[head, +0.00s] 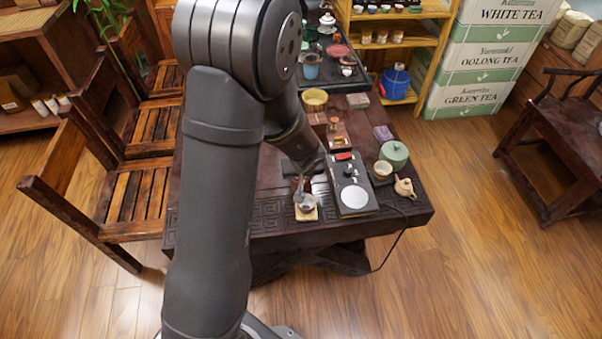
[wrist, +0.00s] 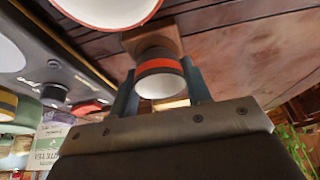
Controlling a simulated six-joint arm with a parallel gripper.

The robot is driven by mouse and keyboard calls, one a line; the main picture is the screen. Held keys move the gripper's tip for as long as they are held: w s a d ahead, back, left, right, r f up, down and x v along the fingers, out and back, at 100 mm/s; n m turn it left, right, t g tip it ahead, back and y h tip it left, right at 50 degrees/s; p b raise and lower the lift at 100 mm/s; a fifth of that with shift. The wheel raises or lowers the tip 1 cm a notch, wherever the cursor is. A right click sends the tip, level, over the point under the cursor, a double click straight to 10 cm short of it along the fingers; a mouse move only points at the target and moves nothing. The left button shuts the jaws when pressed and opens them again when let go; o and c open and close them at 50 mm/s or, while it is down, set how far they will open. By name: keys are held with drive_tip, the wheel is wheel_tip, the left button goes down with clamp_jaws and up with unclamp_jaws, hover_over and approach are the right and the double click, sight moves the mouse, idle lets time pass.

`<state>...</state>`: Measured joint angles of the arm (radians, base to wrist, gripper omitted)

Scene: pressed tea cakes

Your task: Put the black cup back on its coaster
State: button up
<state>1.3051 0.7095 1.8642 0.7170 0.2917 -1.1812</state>
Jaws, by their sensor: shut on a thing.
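In the wrist view, a small cup (wrist: 160,73) with a dark outside, a red band and a white inside is between the two fingers of my gripper (wrist: 160,85). It appears to be the black cup, and the gripper is shut on it. A light wooden coaster (wrist: 150,35) shows behind it. In the head view, my gripper (head: 301,190) is at the table's near end, by a cup (head: 306,204) over the light square coaster (head: 309,215). The arm hides part of this area. I cannot tell whether the held cup touches the coaster.
A white round thing with a reddish rim (wrist: 105,8) is cut off atop the wrist view.

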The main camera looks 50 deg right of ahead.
drive_tip(key=shift+f, duration=0.15)
drive_tip(key=o, duration=1)
drive_tip(key=shift+o, duration=0.2)
drive_tip(key=v, duration=1.2)
drive_tip(key=shift+r, duration=0.2)
drive_tip(key=x, duration=1.2)
drive_tip(key=shift+f, duration=0.2)
drive_tip(key=shift+r, duration=0.15)
